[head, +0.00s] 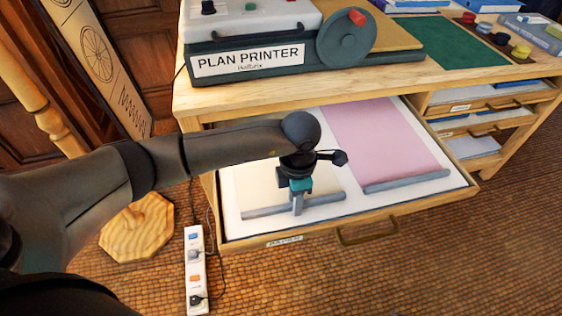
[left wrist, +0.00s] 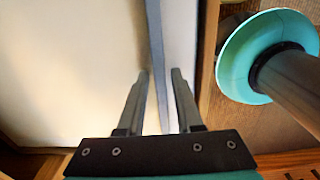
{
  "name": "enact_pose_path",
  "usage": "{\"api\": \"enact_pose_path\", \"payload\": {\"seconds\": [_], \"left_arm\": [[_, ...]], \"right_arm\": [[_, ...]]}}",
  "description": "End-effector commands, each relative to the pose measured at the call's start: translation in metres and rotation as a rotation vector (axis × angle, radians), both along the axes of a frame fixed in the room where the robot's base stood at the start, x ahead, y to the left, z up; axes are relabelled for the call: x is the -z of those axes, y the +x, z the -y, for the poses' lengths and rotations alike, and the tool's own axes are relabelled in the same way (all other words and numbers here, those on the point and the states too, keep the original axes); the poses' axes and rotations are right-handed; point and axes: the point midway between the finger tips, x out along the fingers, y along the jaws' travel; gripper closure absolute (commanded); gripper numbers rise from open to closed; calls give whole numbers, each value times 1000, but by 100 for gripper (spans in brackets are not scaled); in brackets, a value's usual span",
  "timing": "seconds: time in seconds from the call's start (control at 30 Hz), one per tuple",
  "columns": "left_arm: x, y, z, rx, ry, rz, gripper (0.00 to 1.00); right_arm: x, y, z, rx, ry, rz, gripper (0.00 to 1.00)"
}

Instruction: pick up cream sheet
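The cream sheet (head: 254,187) lies flat on the left side of the open drawer, with a grey bar (head: 322,201) along its front edge. My left gripper (head: 297,207) points down at this bar, near its middle, and my arm hides part of the sheet. In the left wrist view the cream sheet (left wrist: 70,70) fills the left side. There the left gripper (left wrist: 160,76) has its fingers apart, one on each side of the grey bar (left wrist: 155,35), with gaps showing. Whether the fingertips reach below the bar's top is unclear. My right gripper is not in view.
A pink sheet (head: 380,135) with its own grey bar (head: 406,181) lies to the right in the drawer (head: 462,190). The plan printer (head: 250,60) stands on the desk above. A power strip (head: 195,270) and a wooden stand foot (head: 137,228) are on the floor at left.

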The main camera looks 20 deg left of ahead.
Motion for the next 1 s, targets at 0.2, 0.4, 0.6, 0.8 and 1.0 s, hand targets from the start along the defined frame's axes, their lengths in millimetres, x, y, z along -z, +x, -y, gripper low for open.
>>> {"api": "enact_pose_path", "payload": {"seconds": [0.2,0.4,0.6,0.8,1.0], "left_arm": [[0,0,0,0,0,0,91],[0,0,0,0,1,1,100],[0,0,0,0,1,1,100],[0,1,0,0,0,1,100],[-3,1,0,0,0,2,100]], "right_arm": [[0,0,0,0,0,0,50],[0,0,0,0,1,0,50],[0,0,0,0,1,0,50],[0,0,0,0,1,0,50],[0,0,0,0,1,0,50]]}}
